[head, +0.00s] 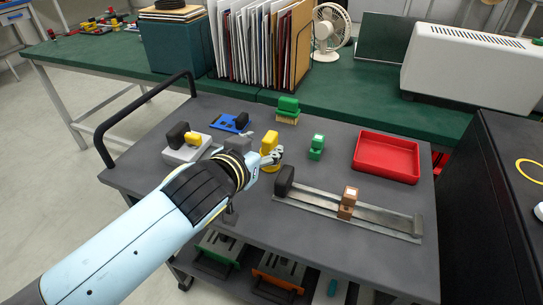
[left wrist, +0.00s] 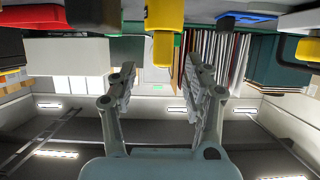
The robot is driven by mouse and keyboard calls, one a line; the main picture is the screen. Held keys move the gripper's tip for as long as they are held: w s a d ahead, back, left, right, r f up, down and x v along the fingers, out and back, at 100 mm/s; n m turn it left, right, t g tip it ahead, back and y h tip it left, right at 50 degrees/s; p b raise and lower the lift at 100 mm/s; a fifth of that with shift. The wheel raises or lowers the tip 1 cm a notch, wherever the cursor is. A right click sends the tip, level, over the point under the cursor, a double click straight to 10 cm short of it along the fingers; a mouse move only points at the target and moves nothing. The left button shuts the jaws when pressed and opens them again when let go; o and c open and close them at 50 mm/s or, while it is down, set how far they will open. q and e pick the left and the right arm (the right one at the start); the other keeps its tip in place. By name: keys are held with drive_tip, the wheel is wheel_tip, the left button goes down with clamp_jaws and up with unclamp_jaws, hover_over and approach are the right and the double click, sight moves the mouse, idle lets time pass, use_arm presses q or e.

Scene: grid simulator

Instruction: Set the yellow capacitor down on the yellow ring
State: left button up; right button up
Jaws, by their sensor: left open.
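The yellow capacitor (head: 270,140) stands upright on the grey table, just beyond my left gripper (head: 274,156), which partly hides its lower part. In the left wrist view, which is upside down, the yellow capacitor (left wrist: 163,45) shows between and beyond the fingers, with a narrower top and a wider lower part. My left gripper (left wrist: 160,75) is open and empty, its fingers apart and not visibly touching it. A yellow ring (head: 530,172) lies on the black surface at the right edge, cut off by the frame. My right gripper is out of view.
A metal rail with a brown block (head: 347,203) lies right of the gripper. A red tray (head: 387,158), a small green block (head: 317,147) and a green brush-like piece (head: 288,108) stand behind. A white block (head: 187,148) with black and yellow tops and a blue piece (head: 232,122) are left.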

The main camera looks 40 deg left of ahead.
sight(266, 143)
use_arm(q)
drive_tip(key=x, duration=0.6)
drive_tip(key=shift+w+a+r, duration=0.1)
drive_tip(key=shift+a, duration=0.05)
clamp_jaws()
